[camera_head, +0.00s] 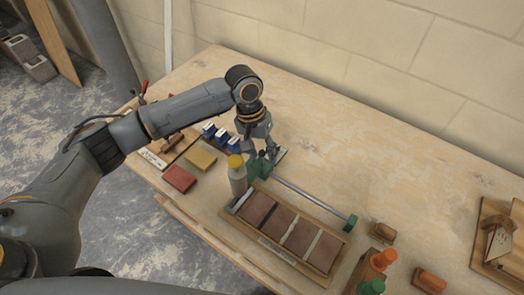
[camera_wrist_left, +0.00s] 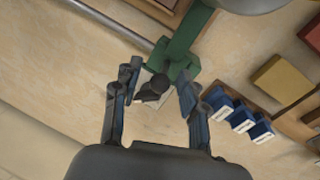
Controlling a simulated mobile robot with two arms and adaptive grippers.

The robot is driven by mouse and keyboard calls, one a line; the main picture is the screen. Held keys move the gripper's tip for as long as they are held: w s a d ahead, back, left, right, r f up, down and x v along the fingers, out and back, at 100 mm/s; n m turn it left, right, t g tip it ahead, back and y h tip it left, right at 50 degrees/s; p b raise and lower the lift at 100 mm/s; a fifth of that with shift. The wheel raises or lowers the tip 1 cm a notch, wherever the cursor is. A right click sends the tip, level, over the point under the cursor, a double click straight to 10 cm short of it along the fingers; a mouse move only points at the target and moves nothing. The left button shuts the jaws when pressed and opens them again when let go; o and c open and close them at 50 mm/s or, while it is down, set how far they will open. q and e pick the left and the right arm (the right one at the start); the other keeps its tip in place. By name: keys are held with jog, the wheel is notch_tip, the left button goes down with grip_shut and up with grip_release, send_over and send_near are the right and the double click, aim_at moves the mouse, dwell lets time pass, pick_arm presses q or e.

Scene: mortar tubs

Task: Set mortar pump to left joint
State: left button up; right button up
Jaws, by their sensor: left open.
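My left gripper (camera_head: 262,150) points down at a green block (camera_head: 260,168), likely the mortar pump, at the left end of a grey rail (camera_head: 305,194). In the left wrist view the gripper (camera_wrist_left: 158,80) is open. A dark knob (camera_wrist_left: 159,84) beside the green block (camera_wrist_left: 184,48) shows between its fingers; contact cannot be told. In front of the rail lies a wooden tray (camera_head: 285,262) of brown tiles. The left joint (camera_head: 267,216) looks dark; joints further right look paler. My right gripper is not in view.
A grey bottle with a yellow cap (camera_head: 237,178) stands close to the green block. Blue-and-white boxes (camera_head: 221,136), a yellow block (camera_head: 201,159) and a red block (camera_head: 179,179) lie left. Orange- and green-topped items (camera_head: 383,259) stand front right.

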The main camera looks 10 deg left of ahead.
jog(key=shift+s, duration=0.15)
pick_arm(q)
grip_shut()
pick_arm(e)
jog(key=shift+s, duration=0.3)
pick_arm(q)
jog(key=s+d+p, duration=0.3)
jog(key=d+p, duration=0.2)
jog(key=d, duration=0.3)
jog(key=shift+s+d, duration=0.3)
jog(key=shift+d, duration=0.05)
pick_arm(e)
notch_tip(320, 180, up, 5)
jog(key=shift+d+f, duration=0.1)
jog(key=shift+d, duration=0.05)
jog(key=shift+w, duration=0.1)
pick_arm(q)
grip_release()
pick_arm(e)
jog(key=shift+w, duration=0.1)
